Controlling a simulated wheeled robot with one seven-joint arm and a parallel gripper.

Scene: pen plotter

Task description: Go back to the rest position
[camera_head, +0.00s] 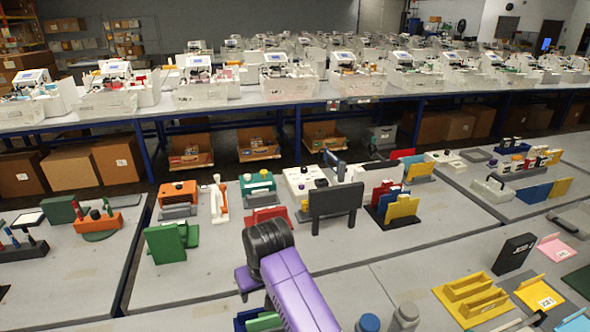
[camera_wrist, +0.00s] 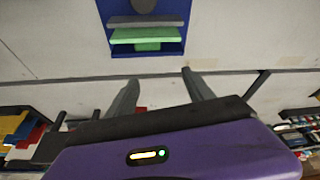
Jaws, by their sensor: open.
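My gripper (camera_wrist: 160,76) shows in the wrist view with its two grey fingers apart and nothing between them. It hangs over a pale grey table top (camera_wrist: 60,60). Beyond the fingertips, apart from them, is a blue holder (camera_wrist: 117,48) with a green piece (camera_wrist: 146,36) and a grey piece across it. In the head view my purple arm reaches up from the bottom middle, its black joint in front of the table. The fingers are hidden there.
A dark upright panel (camera_head: 335,203) stands just past my arm. A green block stand (camera_head: 171,242) is to the left, and a yellow tray (camera_head: 470,299) to the right. A blue holder with a green piece (camera_head: 264,322) sits beside my arm. Bare table lies between them.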

